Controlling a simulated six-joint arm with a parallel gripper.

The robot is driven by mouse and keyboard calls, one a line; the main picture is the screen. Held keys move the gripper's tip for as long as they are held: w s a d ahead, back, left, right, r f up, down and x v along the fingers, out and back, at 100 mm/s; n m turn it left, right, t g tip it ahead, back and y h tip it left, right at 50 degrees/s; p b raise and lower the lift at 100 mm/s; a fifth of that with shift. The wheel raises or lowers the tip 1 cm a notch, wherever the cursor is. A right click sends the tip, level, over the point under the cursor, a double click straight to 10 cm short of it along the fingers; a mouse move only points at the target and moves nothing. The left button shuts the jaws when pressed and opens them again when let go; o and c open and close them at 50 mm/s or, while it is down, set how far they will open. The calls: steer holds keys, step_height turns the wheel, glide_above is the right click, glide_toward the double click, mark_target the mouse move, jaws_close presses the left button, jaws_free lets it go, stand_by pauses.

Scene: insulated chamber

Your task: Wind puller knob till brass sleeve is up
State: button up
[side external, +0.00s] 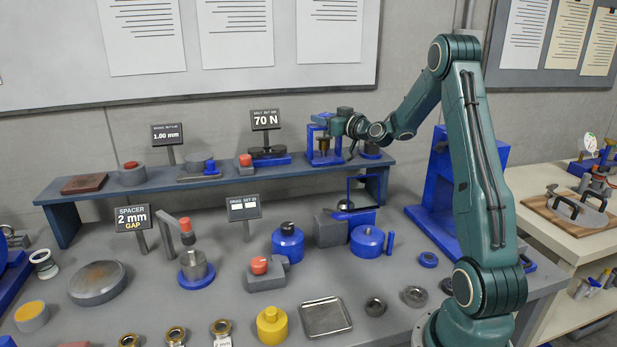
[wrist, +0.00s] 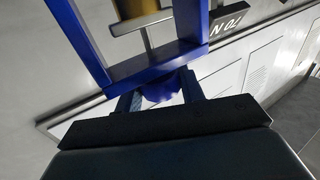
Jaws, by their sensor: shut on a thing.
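The puller is a blue upright frame (side external: 311,146) on the shelf, and it fills the upper part of the wrist view (wrist: 150,68). The brass sleeve (side external: 324,143) is inside the frame; in the wrist view part of it shows at the top edge (wrist: 132,8), with a grey bar across it. My gripper (wrist: 161,92) is at the frame's top, its fingers on both sides of the blue puller knob (wrist: 164,87) and shut on it. In the side view my gripper (side external: 328,122) hides the knob. The sleeve's exact height is hard to judge.
A "70 N" sign (side external: 265,119) stands left of the puller, behind a dark disc device (side external: 268,153). More fixtures share the shelf (side external: 222,180). The bench below holds a blue pot (side external: 288,246), a metal tray (side external: 326,318) and many small parts.

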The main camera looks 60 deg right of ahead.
steer(key=shift+f, duration=0.1)
steer(key=o, duration=1)
steer(key=shift+c, duration=0.2)
steer(key=shift+s, duration=0.1)
steer(key=v, duration=0.7)
steer(key=shift+s, duration=0.2)
steer(key=shift+a, duration=0.1)
steer(key=a+r+n+g+y, duration=0.2)
steer(key=a+n+g+y, duration=0.4)
steer(key=a, duration=1.9)
steer(key=s+a+f+m+g, duration=0.1)
steer(key=s+a, duration=0.4)
steer(key=s, duration=0.6)
steer(key=s+a+f+m+g, duration=0.1)
steer(key=s+a+g, duration=0.3)
steer(key=s, duration=0.7)
steer(key=shift+s+a+f, duration=0.3)
steer(key=shift+a, duration=0.7)
